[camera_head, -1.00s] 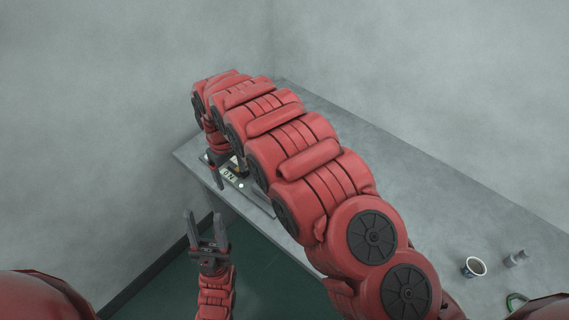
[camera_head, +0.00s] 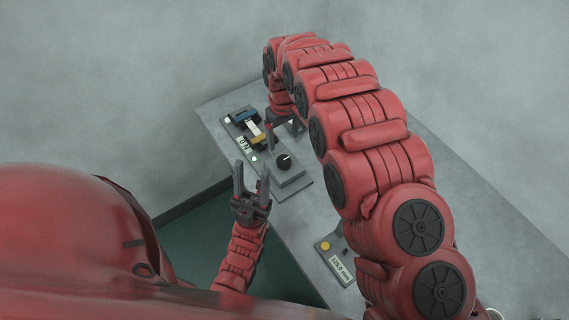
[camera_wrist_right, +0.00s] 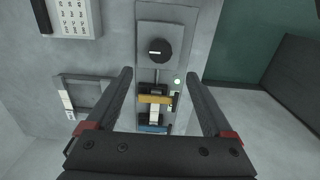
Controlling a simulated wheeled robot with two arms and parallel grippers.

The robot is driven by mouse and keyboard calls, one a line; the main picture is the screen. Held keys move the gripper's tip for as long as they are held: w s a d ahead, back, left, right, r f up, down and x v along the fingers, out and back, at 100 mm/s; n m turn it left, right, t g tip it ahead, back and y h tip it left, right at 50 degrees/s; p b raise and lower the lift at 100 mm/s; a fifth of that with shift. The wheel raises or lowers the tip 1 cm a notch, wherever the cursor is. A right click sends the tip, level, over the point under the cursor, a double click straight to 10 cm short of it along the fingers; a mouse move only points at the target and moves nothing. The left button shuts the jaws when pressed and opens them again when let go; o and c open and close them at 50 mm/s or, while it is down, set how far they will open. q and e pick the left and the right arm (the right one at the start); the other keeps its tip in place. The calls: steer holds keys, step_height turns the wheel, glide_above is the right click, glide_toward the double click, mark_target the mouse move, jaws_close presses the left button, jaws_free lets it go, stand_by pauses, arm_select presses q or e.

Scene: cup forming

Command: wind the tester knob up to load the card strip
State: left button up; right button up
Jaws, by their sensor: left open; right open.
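The tester, a grey plate (camera_head: 298,191) on the table, carries a round black knob (camera_head: 284,161) with a white mark. The knob also shows in the right wrist view (camera_wrist_right: 159,50). A pale card strip (camera_head: 253,128) spans a blue clamp (camera_head: 243,115) and a yellow clamp (camera_head: 258,139); the strip (camera_wrist_right: 155,114) looks straight. My right gripper (camera_head: 283,132) is open and empty above the tester, near the clamps and knob. Its open fingers flank the tester in the wrist view. My left gripper (camera_head: 252,172) is open and empty, fingers up, in front of the tester's near side, left of the knob.
A small display (camera_head: 243,145) and a lit green lamp (camera_head: 254,158) sit on the tester. A panel with a yellow button (camera_head: 325,245) lies nearer on the table. My right arm hides much of the table.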

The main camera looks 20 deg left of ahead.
mark_target(283, 160)
step_height(283, 160, down, 9)
steer(key=shift+p, duration=1.2)
steer(key=shift+f, duration=0.75)
steer(key=shift+f, duration=0.1)
jaws_close()
steer(key=shift+m, duration=0.3)
